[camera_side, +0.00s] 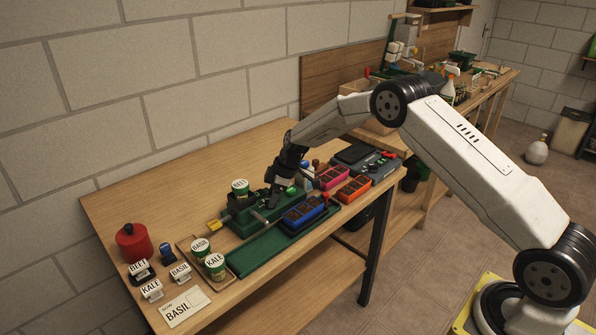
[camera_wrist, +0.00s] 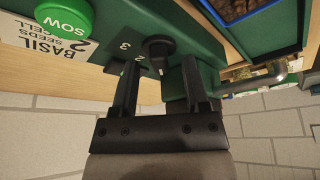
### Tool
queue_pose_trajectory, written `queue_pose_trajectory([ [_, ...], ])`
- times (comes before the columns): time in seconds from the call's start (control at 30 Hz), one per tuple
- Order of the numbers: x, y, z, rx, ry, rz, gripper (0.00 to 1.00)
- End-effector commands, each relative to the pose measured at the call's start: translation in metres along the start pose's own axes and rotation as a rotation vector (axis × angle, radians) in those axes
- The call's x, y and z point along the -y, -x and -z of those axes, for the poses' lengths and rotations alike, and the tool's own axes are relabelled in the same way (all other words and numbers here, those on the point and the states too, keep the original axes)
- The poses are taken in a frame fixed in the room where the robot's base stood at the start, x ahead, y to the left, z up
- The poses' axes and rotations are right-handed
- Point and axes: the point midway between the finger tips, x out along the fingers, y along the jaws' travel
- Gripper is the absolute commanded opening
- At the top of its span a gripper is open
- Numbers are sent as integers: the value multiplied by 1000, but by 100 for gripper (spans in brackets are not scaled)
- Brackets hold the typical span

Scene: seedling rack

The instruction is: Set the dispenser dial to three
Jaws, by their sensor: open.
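The dispenser is a green machine (camera_side: 240,223) on the bench, with a BEET jar (camera_side: 240,186) on top. In the wrist view its dial (camera_wrist: 157,46) is a black knob on the green panel, with the numbers 3 and 2 printed beside it. I cannot tell for sure which number it points at. My gripper (camera_wrist: 162,64) is open, its two fingers spread to either side just short of the dial, with nothing between the pads. In the side view my gripper (camera_side: 274,198) is low at the dispenser and hides the dial.
A green SOW button (camera_wrist: 64,17) and a label reading BASIL 2 seeds per cell lie beside the dial. BASIL and KALE jars (camera_side: 214,263) stand front left.

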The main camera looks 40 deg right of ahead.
Motion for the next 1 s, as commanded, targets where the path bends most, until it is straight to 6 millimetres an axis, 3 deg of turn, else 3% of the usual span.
queue_pose_trajectory([
  [0.37, 0, -4, 0, 0, 0, 0, 59],
  [0.57, 0, -4, 0, 0, 0, 0, 0],
  [1.0, 0, -4, 0, 0, -29, -12, 0],
])
